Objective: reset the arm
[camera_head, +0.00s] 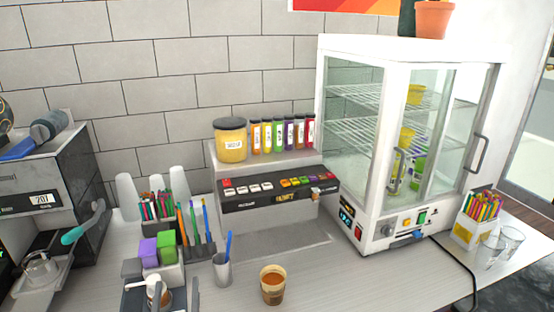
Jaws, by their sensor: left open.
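My left gripper (178,297) shows only in part at the bottom edge, left of centre, as dark and pale pieces in front of the small block holder. It is open, and I see nothing held between its fingers. The rest of its arm is cut off by the frame. A cup of orange-brown drink (272,287) stands upright on the counter to its right, apart from it. My right gripper is not in view.
A grey cup (222,272) holding a blue stick stands near the gripper, beside purple and green blocks (157,249). Behind are a button dispenser (280,196) and a glass cabinet (350,130). A coffee machine (75,170) stands left. The front-right counter (360,285) is largely clear.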

